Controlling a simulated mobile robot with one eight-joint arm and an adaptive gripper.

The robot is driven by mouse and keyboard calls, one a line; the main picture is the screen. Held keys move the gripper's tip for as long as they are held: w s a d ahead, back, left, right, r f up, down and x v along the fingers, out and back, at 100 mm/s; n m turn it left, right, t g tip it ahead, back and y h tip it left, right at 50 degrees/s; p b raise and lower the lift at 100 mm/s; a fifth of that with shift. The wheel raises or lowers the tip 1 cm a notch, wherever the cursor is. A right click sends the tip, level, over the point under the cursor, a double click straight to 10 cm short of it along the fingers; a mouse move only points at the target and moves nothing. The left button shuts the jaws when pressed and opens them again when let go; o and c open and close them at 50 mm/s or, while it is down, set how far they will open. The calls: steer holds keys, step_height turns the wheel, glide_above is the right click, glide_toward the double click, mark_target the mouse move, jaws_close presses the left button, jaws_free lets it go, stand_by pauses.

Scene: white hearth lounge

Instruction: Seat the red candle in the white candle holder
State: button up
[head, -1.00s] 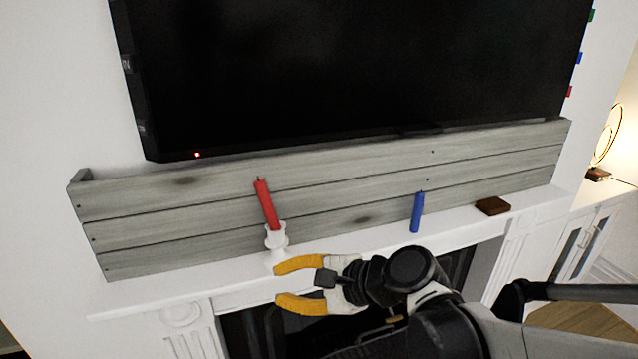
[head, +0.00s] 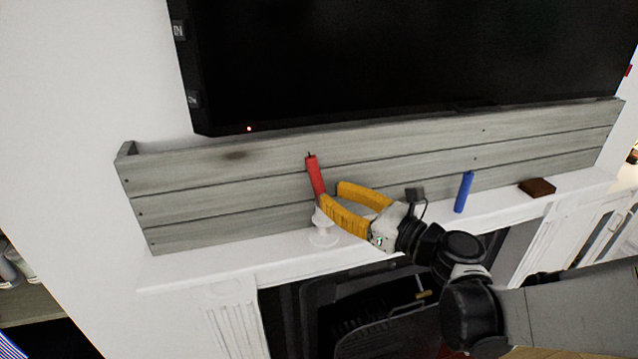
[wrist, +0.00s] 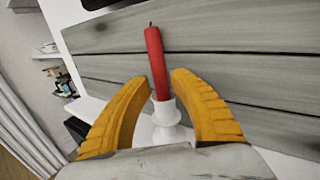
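The red candle (head: 314,174) stands with its lower end at the top of the white candle holder (head: 323,232) on the mantel. It appears to lean a little left of the holder's line; how deep it sits I cannot tell. My gripper (head: 332,194) is open, with yellow fingers reaching in from the right near the candle's lower part. In the wrist view, the red candle (wrist: 156,62) shows between and beyond the open fingers (wrist: 161,78), with visible gaps to both. The holder (wrist: 166,115) shows between them lower down, its base partly hidden by my gripper.
A blue candle (head: 464,192) stands on the white mantel (head: 215,272) to the right, with a small brown block (head: 537,187) beyond it. A grey plank panel (head: 220,205) stands close behind, below a black television (head: 400,65). The mantel left of the holder is clear.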

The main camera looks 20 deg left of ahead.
mark_target(323, 189)
steer(key=x, duration=0.4)
steer(key=shift+a+b, duration=0.3)
steer(key=shift+b, duration=0.1)
steer(key=shift+d, duration=0.1)
jaws_close()
steer(key=shift+r, duration=0.15)
